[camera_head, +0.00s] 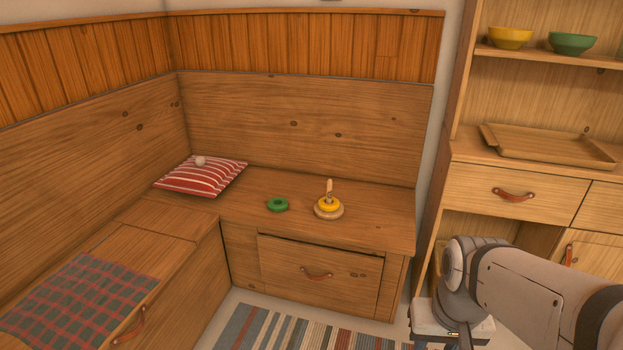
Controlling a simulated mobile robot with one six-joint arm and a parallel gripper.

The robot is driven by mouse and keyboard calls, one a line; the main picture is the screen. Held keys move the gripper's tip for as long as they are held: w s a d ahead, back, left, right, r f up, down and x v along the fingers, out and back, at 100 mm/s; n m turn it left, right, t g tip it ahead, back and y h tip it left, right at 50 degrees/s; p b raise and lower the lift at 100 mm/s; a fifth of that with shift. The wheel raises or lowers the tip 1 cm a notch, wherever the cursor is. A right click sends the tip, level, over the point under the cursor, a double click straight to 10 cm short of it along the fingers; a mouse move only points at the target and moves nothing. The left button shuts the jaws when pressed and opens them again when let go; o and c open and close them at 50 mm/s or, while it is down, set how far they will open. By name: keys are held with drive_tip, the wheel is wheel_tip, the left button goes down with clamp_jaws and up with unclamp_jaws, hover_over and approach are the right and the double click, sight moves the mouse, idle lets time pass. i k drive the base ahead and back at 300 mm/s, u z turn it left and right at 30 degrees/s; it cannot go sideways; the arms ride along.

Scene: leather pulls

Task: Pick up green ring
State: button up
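The green ring (278,205) lies flat on the wooden bench seat, left of a ring stacker. The stacker (329,208) has a round wooden base, an upright peg and a yellow ring around the peg. A small gap separates the green ring from the stacker. My arm shows at the lower right, well away from the ring. I cannot make out my gripper's fingers in this view.
A red striped cushion (199,178) with a small pale ball (200,161) on it sits left of the ring. A plaid cloth (80,303) covers the left bench. A hutch with a wooden tray (548,148), a yellow bowl (510,38) and a green bowl (572,43) stands right.

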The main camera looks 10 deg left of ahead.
sight(283, 204)
drive_tip(key=u, duration=1.5)
drive_tip(key=i, duration=1.7)
drive_tip(key=z, duration=1.8)
drive_tip(key=i, duration=0.45)
drive_tip(key=u, duration=0.1)
